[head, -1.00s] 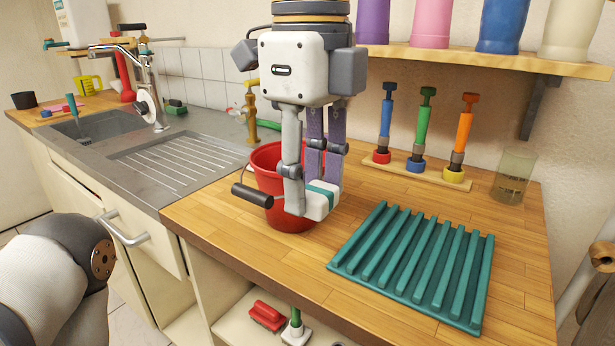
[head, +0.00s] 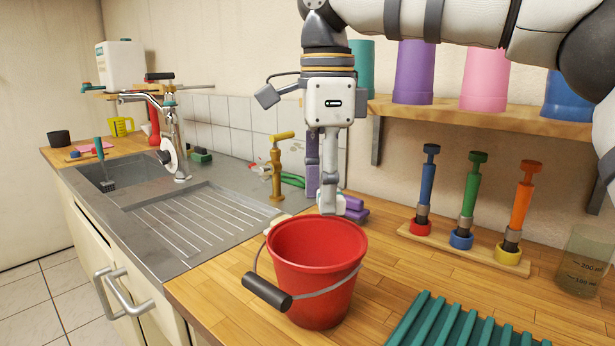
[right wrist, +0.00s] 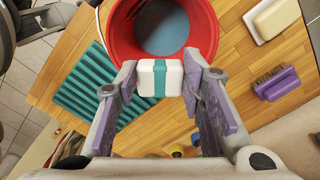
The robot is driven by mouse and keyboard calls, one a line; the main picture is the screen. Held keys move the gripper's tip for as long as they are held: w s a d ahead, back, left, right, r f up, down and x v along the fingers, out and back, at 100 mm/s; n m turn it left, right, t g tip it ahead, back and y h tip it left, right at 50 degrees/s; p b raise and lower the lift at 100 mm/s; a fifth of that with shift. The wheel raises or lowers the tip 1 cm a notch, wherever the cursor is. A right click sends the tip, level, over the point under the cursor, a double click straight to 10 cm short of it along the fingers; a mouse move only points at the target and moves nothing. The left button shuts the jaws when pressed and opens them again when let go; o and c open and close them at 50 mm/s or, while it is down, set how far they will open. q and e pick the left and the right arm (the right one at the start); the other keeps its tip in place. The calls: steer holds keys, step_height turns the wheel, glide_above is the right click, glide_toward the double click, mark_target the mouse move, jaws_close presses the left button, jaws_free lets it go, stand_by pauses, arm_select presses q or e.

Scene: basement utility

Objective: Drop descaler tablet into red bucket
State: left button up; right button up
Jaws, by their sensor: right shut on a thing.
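The red bucket (head: 315,272) stands upright on the wooden counter, its dark handle hanging at its front left. My right gripper (head: 332,203) points down at the bucket's far rim in the head view. It is shut on the descaler tablet (right wrist: 160,78), a white block with a teal stripe, held between the fingertips in the right wrist view. There the tablet overlaps the near edge of the bucket's opening (right wrist: 117,42); a blue-grey round surface shows inside. In the head view the tablet cannot be made out clearly. My left gripper is not in view.
A teal ribbed mat (head: 455,325) lies front right. A rack with blue, green and orange pump-like tools (head: 465,246) and a clear measuring beaker (head: 583,262) stand right. A purple brush (right wrist: 277,83) lies behind the bucket. The sink drainer (head: 190,225) is left, a shelf (head: 480,118) above.

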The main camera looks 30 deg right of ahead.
steer(key=shift+f, duration=2.25)
steer(key=o, duration=1.1)
steer(key=shift+o, duration=0.2)
step_height(320, 180, up, 12)
steer(key=shift+r, duration=0.1)
